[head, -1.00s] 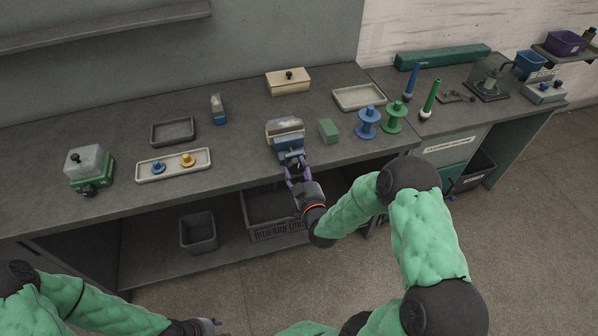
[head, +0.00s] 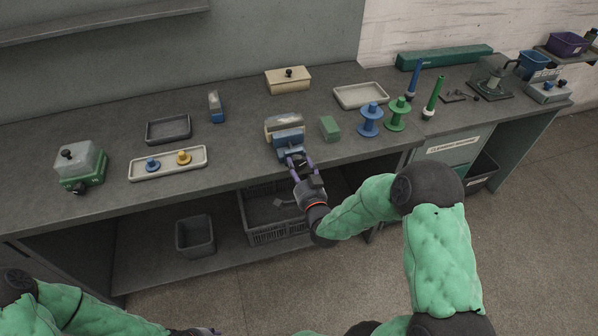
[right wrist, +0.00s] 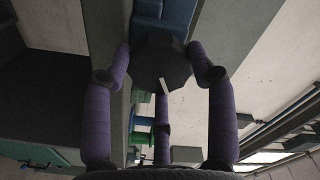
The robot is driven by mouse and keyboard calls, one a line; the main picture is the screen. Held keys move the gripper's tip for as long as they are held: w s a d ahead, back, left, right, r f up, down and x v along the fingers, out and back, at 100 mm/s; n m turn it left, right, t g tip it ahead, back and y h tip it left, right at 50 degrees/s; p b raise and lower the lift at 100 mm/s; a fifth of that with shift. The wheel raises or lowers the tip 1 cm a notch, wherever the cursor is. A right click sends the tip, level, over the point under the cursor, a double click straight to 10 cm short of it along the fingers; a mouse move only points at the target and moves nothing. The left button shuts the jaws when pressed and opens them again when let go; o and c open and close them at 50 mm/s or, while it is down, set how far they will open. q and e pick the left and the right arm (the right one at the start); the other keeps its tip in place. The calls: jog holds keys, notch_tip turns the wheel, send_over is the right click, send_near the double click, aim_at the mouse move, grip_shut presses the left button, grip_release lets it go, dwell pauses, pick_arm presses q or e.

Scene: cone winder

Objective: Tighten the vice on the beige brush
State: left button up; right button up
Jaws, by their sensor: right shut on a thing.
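The blue vice (head: 289,140) stands at the front edge of the bench. The beige brush (head: 284,122), pale on top, sits in its jaws; whether the jaws press tightly on it cannot be told. The vice's dark knob (right wrist: 162,65), with a white mark, faces the front and shows in the right wrist view between my purple fingers. My right gripper (head: 299,163) is shut on this knob. The blue vice body (right wrist: 165,12) shows behind it in the right wrist view. My left gripper (head: 207,331) is barely in frame at the bottom edge, away from the bench.
A green block (head: 329,128) stands close right of the vice, with blue (head: 370,120) and green spools (head: 397,114) beyond. A tray with two small knobbed parts (head: 168,164) lies to the left. A dark crate (head: 272,228) is on the shelf below.

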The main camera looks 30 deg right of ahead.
jog(key=m+b, duration=0.1)
jog(key=m, duration=0.1)
jog(key=m+b, duration=0.2)
jog(key=m, duration=0.1)
jog(key=shift+w+d+r+m, duration=0.1)
jog(key=shift+d+r+m, duration=0.2)
jog(key=shift+r, duration=0.05)
jog(key=m+b, duration=0.1)
jog(key=m, duration=0.2)
jog(key=shift+m+b, duration=0.4)
jog(key=m, duration=0.3)
jog(key=shift+f+m, duration=0.15)
jog(key=shift+m, duration=1.75)
jog(key=shift+f, duration=0.1)
jog(key=o, duration=0.9)
jog(key=shift+o, duration=1.3)
jog(key=shift+d+f, duration=0.15)
